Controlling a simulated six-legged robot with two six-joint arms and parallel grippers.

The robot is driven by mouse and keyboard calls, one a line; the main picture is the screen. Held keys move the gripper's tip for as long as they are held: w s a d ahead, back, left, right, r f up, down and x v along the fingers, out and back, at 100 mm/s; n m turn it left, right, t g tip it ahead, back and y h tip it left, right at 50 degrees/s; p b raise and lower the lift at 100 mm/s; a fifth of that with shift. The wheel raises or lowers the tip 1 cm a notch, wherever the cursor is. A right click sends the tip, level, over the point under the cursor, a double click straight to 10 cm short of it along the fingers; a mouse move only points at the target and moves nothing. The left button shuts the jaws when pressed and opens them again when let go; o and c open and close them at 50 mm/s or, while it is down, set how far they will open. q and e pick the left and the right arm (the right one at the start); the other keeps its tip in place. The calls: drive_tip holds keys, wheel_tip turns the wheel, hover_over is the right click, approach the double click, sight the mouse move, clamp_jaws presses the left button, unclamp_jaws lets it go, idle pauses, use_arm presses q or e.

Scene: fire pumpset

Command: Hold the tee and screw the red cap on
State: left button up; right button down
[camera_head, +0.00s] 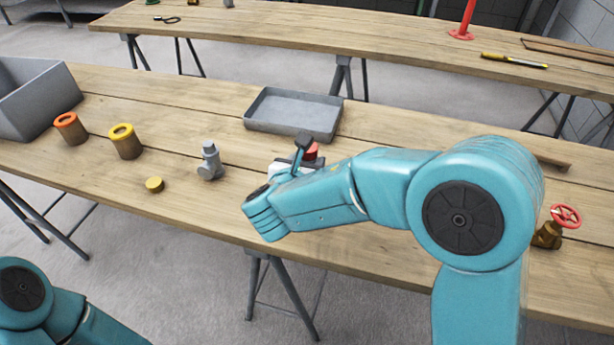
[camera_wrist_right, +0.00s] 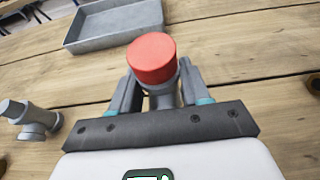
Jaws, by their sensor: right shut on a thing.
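A red cap (camera_wrist_right: 152,58) sits on top of a grey fitting (camera_wrist_right: 163,98), which looks like a tee, in the right wrist view. My right gripper (camera_wrist_right: 159,88) is shut on this fitting, with one finger on each side below the cap. Whether the cap is threaded on cannot be told. In the head view the red cap (camera_head: 312,150) shows just behind my right wrist, which hides most of the fitting. Another grey tee (camera_head: 210,161) stands apart to the left; it also shows in the right wrist view (camera_wrist_right: 31,118). My left gripper is out of view.
A grey tray (camera_head: 294,114) lies behind my right gripper. A yellow cap (camera_head: 154,184), yellow-topped cylinder (camera_head: 125,142), orange-topped cylinder (camera_head: 70,129) and grey bin (camera_head: 34,98) are at left. A valve with a red handwheel (camera_head: 565,217) stands at right. Bare wood lies between tee and tray.

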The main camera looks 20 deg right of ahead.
wheel_tip(320, 180, down, 4)
drive_tip(key=shift+f+b, duration=0.15)
drive_tip(key=shift+b, duration=0.25)
drive_tip(key=shift+f, duration=0.2)
drive_tip(key=c, duration=0.5)
unclamp_jaws()
drive_tip(key=shift+r, duration=0.1)
drive_tip(key=shift+r, duration=0.1)
